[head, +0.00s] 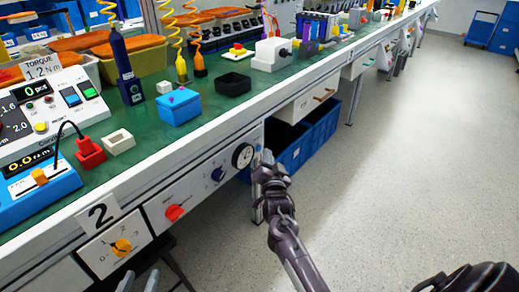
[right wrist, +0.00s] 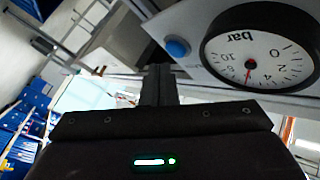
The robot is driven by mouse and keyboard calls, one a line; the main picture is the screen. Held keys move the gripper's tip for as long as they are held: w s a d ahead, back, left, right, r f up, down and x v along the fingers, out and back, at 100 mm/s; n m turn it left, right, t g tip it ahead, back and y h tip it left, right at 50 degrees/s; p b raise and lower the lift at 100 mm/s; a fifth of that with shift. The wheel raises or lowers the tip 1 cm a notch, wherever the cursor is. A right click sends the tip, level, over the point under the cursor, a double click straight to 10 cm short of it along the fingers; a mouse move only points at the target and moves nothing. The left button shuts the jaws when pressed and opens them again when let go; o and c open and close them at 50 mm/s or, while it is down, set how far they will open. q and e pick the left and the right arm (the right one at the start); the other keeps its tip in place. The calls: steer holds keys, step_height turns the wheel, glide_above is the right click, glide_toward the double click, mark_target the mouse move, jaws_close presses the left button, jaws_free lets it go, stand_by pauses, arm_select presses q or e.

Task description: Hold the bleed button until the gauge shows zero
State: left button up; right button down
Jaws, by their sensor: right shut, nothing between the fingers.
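The bleed button (head: 259,148) is a small round blue button on the white bench front, right of the gauge. The gauge (head: 243,155) is a round white dial in a black rim. In the right wrist view the gauge (right wrist: 262,55) appears upside down. Its red needle points well away from 0, among the higher numbers. The blue button (right wrist: 177,47) shows there just beside the fingertips, apparently apart from them. My right gripper (head: 264,160) is shut and empty in front of the panel near the button. My left gripper (head: 138,281) shows its fingers apart at the bottom edge.
Blue crates (head: 290,155) stand under the bench, close beside the right gripper. The grey floor (head: 400,150) at the right is clear.

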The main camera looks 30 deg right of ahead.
steer(key=shift+w, duration=0.15)
steer(key=shift+w+a, duration=0.15)
steer(key=shift+w, duration=0.1)
steer(key=shift+w+a, duration=0.2)
steer(key=shift+w, duration=0.2)
stand_by(2.6)
steer(key=shift+s+r, duration=0.1)
stand_by(0.5)
steer(key=shift+s+d+p, duration=0.35)
steer(key=shift+s+p, duration=0.1)
steer(key=shift+s, duration=0.25)
steer(key=s+p, duration=0.1)
steer(key=s+d+p, duration=0.1)
steer(key=s, duration=0.1)
steer(key=s+d+p, duration=0.1)
steer(key=shift+s, duration=0.3)
